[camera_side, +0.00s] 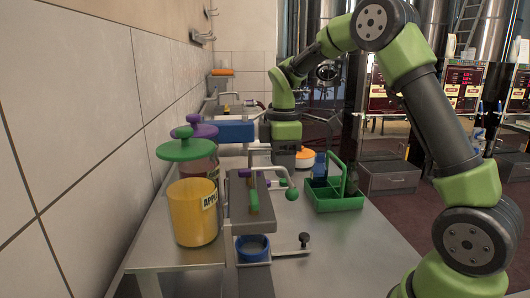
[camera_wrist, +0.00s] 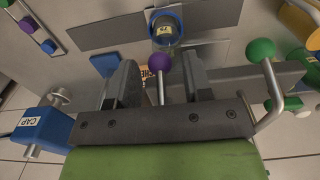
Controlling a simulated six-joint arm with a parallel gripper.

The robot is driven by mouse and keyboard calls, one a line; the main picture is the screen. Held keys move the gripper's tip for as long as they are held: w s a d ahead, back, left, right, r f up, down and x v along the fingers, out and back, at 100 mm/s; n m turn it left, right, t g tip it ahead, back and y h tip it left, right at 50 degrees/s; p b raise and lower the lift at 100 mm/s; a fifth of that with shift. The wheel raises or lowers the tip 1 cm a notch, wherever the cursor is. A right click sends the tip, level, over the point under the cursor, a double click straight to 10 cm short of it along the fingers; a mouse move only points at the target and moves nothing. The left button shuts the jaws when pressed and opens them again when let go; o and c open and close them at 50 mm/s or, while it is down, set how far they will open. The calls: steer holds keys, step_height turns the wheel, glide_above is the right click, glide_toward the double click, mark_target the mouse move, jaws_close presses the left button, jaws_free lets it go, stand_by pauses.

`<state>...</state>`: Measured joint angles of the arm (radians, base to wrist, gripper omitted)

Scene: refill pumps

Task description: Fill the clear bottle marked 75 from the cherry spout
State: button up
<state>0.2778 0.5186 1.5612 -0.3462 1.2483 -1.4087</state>
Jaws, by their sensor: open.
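In the wrist view, a clear bottle (camera_wrist: 166,36) with a blue rim and a yellow 75 label stands on a dark grey plate. My gripper (camera_wrist: 159,75) is open, its two grey fingers apart. A purple knob (camera_wrist: 160,61) on a metal lever shows between the fingers; I cannot tell whether they touch it. My wrist hangs beyond the counter fittings there, and the fingertips are hard to make out. No cherry label is readable.
A green-knobbed lever (camera_wrist: 260,52) is right of my gripper, and a blue CAP box (camera_wrist: 40,131) is left. In the side view, a green caddy (camera_side: 335,203) stands on the counter, and a blue ring (camera_side: 252,248) sits at the front. The right front counter is clear.

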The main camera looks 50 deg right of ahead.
steer(key=shift+c, duration=0.4)
steer(key=c, duration=0.6)
steer(key=shift+f, duration=2.55)
